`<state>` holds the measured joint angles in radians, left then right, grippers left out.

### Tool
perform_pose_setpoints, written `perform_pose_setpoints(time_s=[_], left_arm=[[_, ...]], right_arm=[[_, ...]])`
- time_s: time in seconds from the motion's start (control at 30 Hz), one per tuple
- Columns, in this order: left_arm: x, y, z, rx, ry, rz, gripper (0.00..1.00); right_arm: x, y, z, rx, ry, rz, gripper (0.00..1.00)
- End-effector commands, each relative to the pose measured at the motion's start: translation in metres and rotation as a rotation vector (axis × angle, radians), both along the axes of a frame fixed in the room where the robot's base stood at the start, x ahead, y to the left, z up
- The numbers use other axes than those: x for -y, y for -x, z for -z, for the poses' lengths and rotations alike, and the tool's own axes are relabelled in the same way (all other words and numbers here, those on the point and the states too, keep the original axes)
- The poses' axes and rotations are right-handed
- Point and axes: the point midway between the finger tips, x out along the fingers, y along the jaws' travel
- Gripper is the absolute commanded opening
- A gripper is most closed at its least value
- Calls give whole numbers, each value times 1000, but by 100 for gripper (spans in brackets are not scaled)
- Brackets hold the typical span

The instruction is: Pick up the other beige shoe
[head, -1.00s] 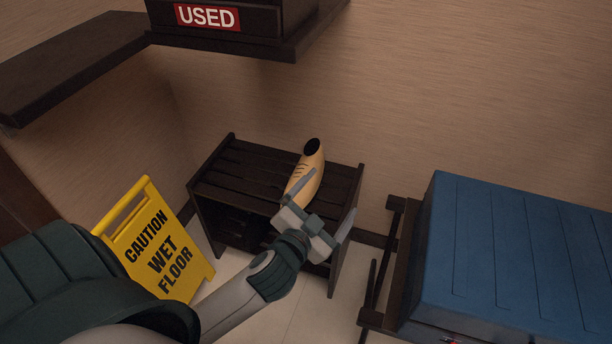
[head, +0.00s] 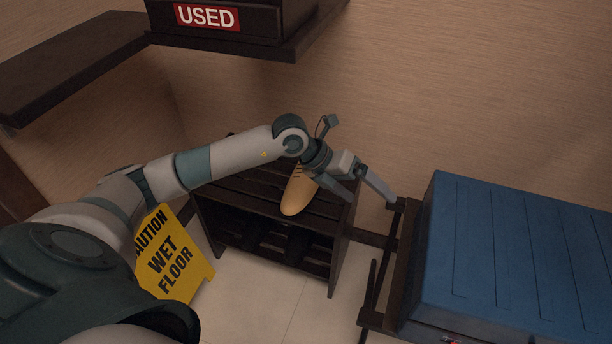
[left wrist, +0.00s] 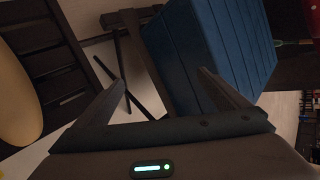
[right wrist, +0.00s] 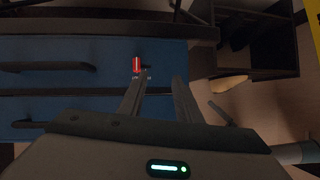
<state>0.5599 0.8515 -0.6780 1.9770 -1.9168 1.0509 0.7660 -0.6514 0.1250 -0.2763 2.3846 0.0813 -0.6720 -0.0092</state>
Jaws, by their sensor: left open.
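The beige shoe (head: 298,196) lies on the slatted top of a dark shoe rack (head: 238,212), its upper end hidden behind my left arm in the head view. Its pale side shows at the left edge of the left wrist view (left wrist: 14,92). My left gripper (head: 374,197) is open and empty, to the right of the shoe near the rack's right end. My right gripper (right wrist: 159,82) shows in the right wrist view with its fingers apart and nothing between them. A beige shape (right wrist: 229,87), probably the shoe, shows to its right.
A blue-topped cabinet (head: 520,255) stands at the right, with a dark frame (head: 378,318) along its left side. A yellow wet floor sign (head: 172,262) stands left of the rack. A dark shelf marked USED (head: 207,17) hangs above.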

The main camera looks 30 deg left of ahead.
Motion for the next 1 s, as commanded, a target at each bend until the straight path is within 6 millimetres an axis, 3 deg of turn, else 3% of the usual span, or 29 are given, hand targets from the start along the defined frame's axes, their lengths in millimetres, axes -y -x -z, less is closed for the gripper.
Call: perform_pose_setpoints(time_s=[0.03,0.2,0.3,0.4,0.5,0.8,1.0], left_arm=[[-37,-11,4,-9,-126,-38,94],[-144,-30,5,-58,-456,-190,94],[-186,-33,-2,-77,-571,-264,94],[-209,-34,-7,-91,-634,-309,94],[-218,-33,-10,-95,-658,-326,94],[-217,-33,-9,-95,-656,-325,94],[-217,-37,2,-97,-654,-324,94]], right_arm=[[0,0,0,0,0,0,31],[0,0,0,0,0,0,31],[0,0,0,0,0,0,31],[0,0,0,0,0,0,31],[0,0,0,0,0,0,31],[0,0,0,0,0,0,31],[-1,-2,-2,19,-5,0,31]])
